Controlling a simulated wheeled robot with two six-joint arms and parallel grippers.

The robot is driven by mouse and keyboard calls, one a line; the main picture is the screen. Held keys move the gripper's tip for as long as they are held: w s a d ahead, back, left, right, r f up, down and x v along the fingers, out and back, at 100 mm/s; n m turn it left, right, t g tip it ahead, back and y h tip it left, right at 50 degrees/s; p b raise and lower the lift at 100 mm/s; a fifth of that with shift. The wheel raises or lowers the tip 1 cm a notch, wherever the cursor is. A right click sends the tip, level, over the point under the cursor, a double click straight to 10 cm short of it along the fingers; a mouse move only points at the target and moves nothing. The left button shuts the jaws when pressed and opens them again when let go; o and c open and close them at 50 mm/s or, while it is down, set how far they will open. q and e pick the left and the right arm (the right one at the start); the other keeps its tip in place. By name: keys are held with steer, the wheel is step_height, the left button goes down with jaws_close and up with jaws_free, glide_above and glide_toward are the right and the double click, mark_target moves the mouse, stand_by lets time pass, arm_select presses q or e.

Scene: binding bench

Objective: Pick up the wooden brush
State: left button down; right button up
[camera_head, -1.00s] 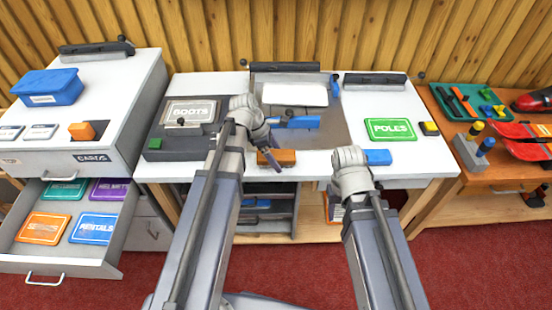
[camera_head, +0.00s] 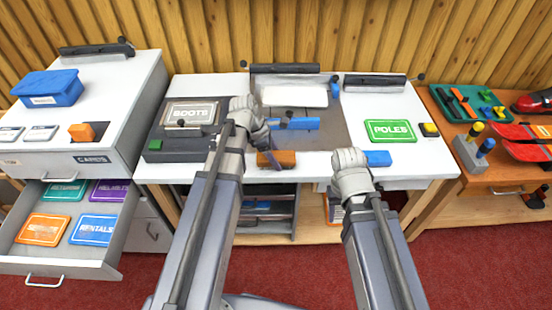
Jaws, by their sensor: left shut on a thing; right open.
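The wooden brush (camera_head: 284,158), an orange-brown block, is near the front edge of the white bench, left of its middle. My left gripper (camera_head: 273,158) reaches down from the left and is shut on the brush. Its fingers cover part of the brush, and I cannot tell whether the brush is clear of the bench top. My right gripper (camera_head: 352,170) is open at the bench's front edge, with its fingertips mostly hidden behind its wrist. A blue block (camera_head: 378,158) lies just right of it.
A grey machine plate with a blue bar (camera_head: 298,123) and a white block (camera_head: 293,95) lies behind the brush. A green POLES card (camera_head: 390,131) is to the right. An open drawer (camera_head: 65,262) sticks out at the left. A tool table (camera_head: 500,170) stands at the right.

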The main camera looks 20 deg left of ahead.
mark_target(276, 156)
arm_select(q)
steer(key=shift+r, duration=0.1)
step_height(276, 156, up, 10)
steer(key=p, duration=1)
steer(key=shift+r+p, duration=0.2)
steer(key=shift+p, duration=0.1)
steer(key=c, duration=0.6)
jaws_free()
steer(key=c, duration=0.7)
